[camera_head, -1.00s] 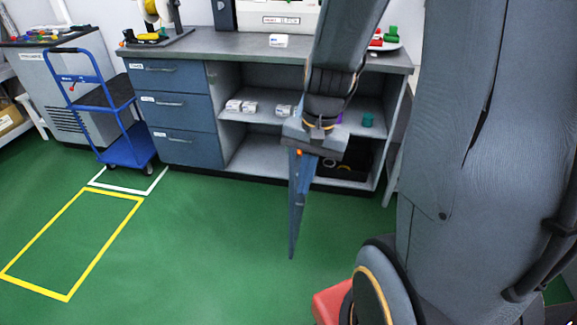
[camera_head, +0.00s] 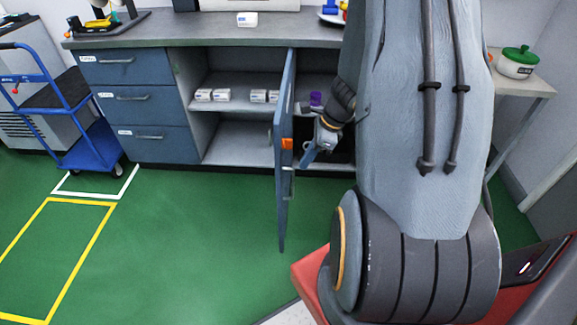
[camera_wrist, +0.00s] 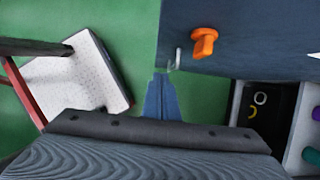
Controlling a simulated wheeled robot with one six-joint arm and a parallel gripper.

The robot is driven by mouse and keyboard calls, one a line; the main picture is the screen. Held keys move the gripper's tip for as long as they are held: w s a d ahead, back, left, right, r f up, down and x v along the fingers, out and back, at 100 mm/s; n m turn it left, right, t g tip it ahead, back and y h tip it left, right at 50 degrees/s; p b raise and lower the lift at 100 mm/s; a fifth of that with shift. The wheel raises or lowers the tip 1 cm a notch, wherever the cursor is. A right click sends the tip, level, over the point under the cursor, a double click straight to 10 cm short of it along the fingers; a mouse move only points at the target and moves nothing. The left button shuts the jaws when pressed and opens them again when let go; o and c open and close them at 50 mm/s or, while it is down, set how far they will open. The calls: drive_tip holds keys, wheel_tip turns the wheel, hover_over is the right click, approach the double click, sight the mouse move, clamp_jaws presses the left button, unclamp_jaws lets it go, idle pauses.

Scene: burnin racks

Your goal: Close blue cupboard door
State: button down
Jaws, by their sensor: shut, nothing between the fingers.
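The blue cupboard door (camera_head: 284,185) stands open, sticking out from the cupboard front and seen nearly edge-on in the head view. An orange knob (camera_head: 287,144) is on it. In the wrist view the door (camera_wrist: 255,30) fills the upper right, with the orange knob (camera_wrist: 204,42) and a small pale handle beside it. My gripper (camera_head: 308,158) is shut and empty, just right of the door in the head view. In the wrist view my fingertips (camera_wrist: 161,78) are near the door's lower left corner. I cannot tell whether they touch it.
The cupboard's shelves hold small white boxes (camera_head: 213,95) and a purple item (camera_head: 316,99). A dark bin (camera_wrist: 262,105) with rings shows in the wrist view. Blue drawers (camera_head: 140,105) and a blue trolley (camera_head: 75,120) stand left. Green floor (camera_head: 200,235) before the cupboard is clear.

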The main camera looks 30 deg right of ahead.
drive_tip(key=w+a+f, duration=0.3)
drive_tip(key=a, duration=0.1)
drive_tip(key=shift+a, duration=0.2)
drive_tip(key=shift+f, duration=0.1)
